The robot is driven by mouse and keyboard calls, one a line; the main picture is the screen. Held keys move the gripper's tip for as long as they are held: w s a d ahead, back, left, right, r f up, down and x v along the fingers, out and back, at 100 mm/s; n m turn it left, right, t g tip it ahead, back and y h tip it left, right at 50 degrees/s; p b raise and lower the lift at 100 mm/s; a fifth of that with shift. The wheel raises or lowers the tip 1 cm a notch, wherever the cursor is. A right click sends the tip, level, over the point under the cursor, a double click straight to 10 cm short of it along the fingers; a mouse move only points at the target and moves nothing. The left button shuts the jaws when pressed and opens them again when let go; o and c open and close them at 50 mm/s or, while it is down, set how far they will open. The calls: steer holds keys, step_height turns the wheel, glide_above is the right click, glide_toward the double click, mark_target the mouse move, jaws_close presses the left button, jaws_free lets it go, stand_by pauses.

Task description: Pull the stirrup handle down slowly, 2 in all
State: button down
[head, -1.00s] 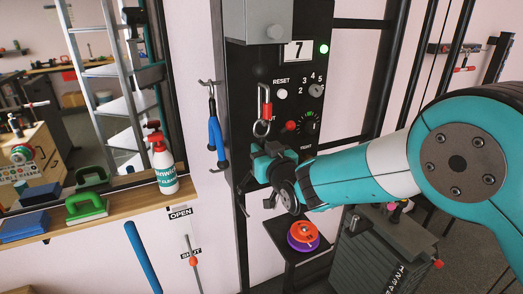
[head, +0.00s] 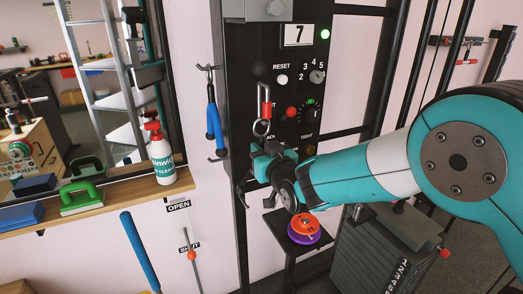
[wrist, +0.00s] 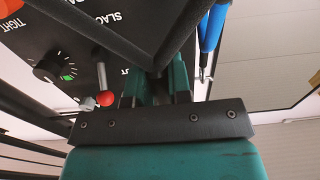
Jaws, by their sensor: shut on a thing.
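The stirrup handle (wrist: 122,42) shows in the wrist view as dark bars meeting in a V between my fingers. My gripper (wrist: 160,85) is shut on it; the fingers hide the gripped part. In the head view my gripper (head: 262,160) is in front of the lower black panel, just below a hanging red and metal clip (head: 264,105). The handle is mostly hidden there by my gripper.
A red-ended lever (wrist: 106,98) and a dial (wrist: 47,70) are close to my gripper. Blue-handled pliers (head: 213,125) hang left. Below is a small shelf with orange and purple discs (head: 304,228). A spray bottle (head: 160,155) stands on the wooden ledge.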

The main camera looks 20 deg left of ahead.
steer(key=shift+f, duration=0.2)
steer(key=shift+f+b, duration=1.15)
steer(key=shift+b, duration=0.05)
steer(key=shift+f, duration=0.1)
steer(key=shift+f+b, duration=1.1)
steer(key=shift+b, duration=0.05)
